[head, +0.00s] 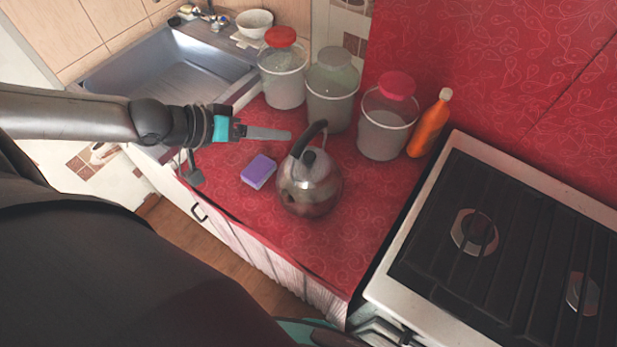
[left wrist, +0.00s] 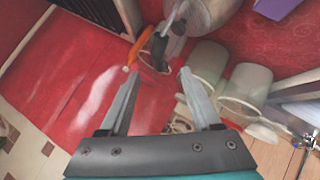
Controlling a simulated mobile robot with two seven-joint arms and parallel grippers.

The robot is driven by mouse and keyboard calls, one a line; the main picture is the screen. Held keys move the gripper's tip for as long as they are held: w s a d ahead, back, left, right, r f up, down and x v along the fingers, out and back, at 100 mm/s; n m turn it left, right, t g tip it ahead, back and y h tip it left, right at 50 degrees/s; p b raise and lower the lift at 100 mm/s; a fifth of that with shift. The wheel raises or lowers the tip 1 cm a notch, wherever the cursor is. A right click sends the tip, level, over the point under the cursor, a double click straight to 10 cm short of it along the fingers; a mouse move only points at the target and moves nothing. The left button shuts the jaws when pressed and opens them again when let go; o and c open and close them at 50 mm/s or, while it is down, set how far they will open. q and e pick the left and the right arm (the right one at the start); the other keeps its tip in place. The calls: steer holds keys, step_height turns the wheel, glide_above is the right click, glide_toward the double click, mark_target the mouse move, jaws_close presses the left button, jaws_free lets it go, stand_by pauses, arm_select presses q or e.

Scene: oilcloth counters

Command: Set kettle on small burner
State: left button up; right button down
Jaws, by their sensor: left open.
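A shiny metal kettle (head: 310,186) with a black lid knob and a black raised handle (head: 306,138) stands upright on the red counter. My left gripper (head: 288,135) is open and empty, its fingers pointing right, close to the handle. In the left wrist view, the open fingers (left wrist: 159,70) point toward the black handle (left wrist: 160,44), with part of the kettle (left wrist: 207,12) at the top edge. The stove (head: 452,285) at right shows two burners, one nearer the counter (head: 474,232) and one farther right (head: 582,293). My right gripper is not in view.
A purple sponge (head: 258,172) lies left of the kettle. Lidded jars (head: 283,85) (head: 332,95) (head: 384,130) and an orange bottle (head: 430,125) stand behind it. The sink (head: 180,75) is at upper left. The counter in front of the kettle is clear.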

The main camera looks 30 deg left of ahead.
mark_target(301, 137)
arm_select(q)
steer(key=shift+b+x, duration=3.05)
steer(key=shift+x, duration=1.25)
steer(key=shift+w+r+b+x, duration=0.15)
steer(key=shift+b+x, duration=0.1)
steer(key=shift+x, duration=1.05)
steer(key=shift+w+r+b+x, duration=0.1)
steer(key=shift+b+x, duration=0.1)
steer(key=shift+x, duration=1.1)
steer(key=shift+s, duration=0.1)
jaws_close()
